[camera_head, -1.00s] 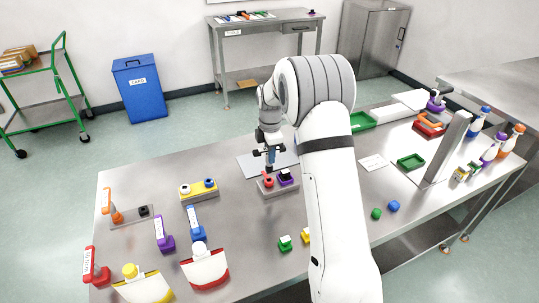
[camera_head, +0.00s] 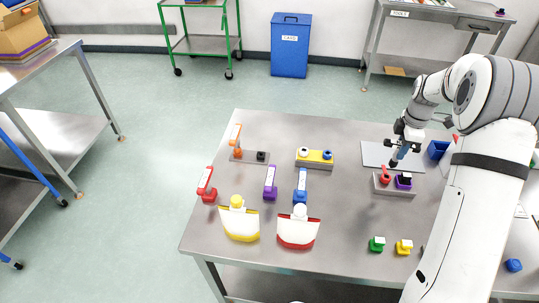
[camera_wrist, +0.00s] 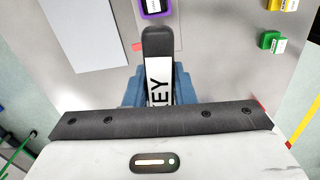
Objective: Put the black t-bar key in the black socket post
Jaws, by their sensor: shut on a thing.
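My gripper (camera_head: 402,151) has blue fingers and is shut on the black t-bar key. In the wrist view the key (camera_wrist: 157,48) shows a black rounded end and a white label reading "KEY" between the fingers. Its lower end is hidden there. In the head view the gripper and key are above the table, close to the grey block with red and purple posts. The black socket post (camera_head: 261,156) stands on a grey base at the table's far left, beside an orange key (camera_head: 236,137). The gripper is well to its right.
The red-and-purple-post block (camera_head: 390,190) is just below the gripper. Purple (camera_head: 270,184) and blue (camera_head: 300,185) labelled keys stand nearer. The table's middle is clear.

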